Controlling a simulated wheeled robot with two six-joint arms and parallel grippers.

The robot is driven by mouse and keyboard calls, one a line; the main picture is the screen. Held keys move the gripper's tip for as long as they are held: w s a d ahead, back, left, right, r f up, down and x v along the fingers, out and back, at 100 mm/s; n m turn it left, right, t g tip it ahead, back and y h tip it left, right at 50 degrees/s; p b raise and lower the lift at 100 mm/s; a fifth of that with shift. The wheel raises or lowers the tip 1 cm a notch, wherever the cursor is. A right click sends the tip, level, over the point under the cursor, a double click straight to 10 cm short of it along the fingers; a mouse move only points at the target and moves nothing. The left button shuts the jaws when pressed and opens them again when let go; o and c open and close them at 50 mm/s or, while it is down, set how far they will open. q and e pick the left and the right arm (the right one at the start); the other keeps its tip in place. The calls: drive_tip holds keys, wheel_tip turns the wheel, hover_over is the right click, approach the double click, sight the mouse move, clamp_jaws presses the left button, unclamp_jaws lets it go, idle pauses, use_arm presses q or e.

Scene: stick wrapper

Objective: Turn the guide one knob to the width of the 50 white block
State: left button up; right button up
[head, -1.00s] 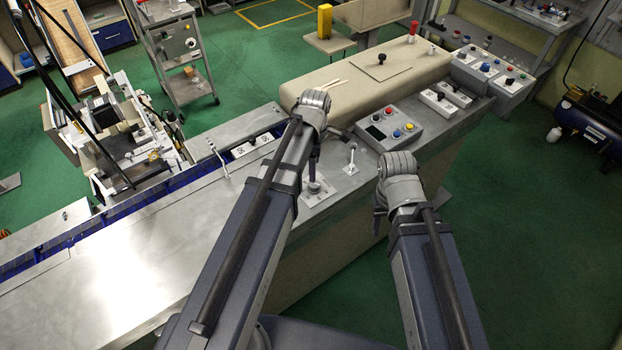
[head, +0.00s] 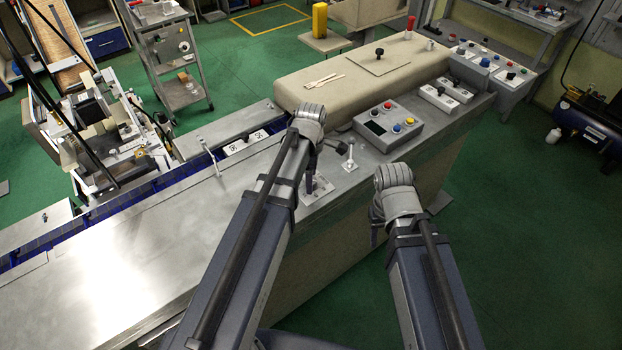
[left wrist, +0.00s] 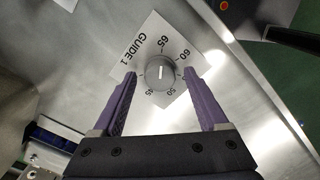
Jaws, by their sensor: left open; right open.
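The guide one knob (left wrist: 160,73) is a round grey dial with a white line, on a white plate marked GUIDE 1 (left wrist: 132,50) with numbers from 45 to 65. The line runs up and down in the left wrist view; which end points is unclear. My left gripper (left wrist: 159,76) is open, with one purple finger on each side of the knob and visible gaps. In the head view the plate (head: 321,192) is partly hidden by my left gripper (head: 311,180). White blocks (head: 245,143) with dark digits lie in the machine's channel. My right gripper (head: 377,220) hangs beyond the bench's front edge.
A grey button box (head: 388,125) is farther right. The metal bench top (head: 130,260) at left is clear.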

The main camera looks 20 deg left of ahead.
use_arm(q)
drive_tip(key=shift+c, duration=0.3)
clamp_jaws()
idle(0.4)
